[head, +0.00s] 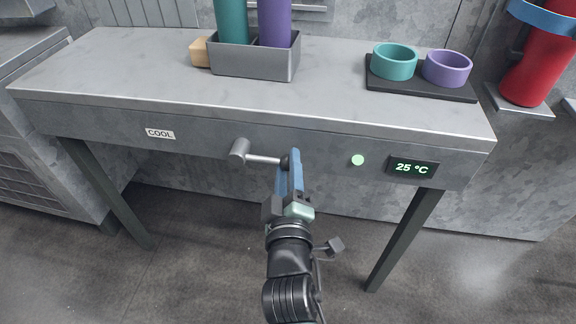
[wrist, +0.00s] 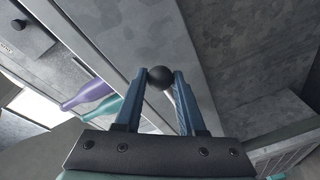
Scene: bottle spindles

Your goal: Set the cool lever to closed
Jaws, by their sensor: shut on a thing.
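The cool lever (head: 262,158) is on the front face of the table, to the right of the COOL label (head: 160,133). Its silver rod runs out to the right from a grey pivot (head: 238,151), dipping only slightly. My gripper (head: 291,160) is at the rod's right end, its blue fingers hiding most of the dark knob. In the wrist view the black ball knob (wrist: 160,77) sits between the two fingertips of my gripper (wrist: 162,82), which are shut on it. A green round light (head: 358,160) and a display (head: 412,168) reading 25 °C are to the right.
On the tabletop (head: 170,75) a grey holder (head: 255,62) carries a teal bottle (head: 231,20) and a purple bottle (head: 274,22). A dark tray (head: 420,90) holds a teal ring (head: 395,62) and a purple ring (head: 447,68). A red cylinder (head: 540,65) is at the right.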

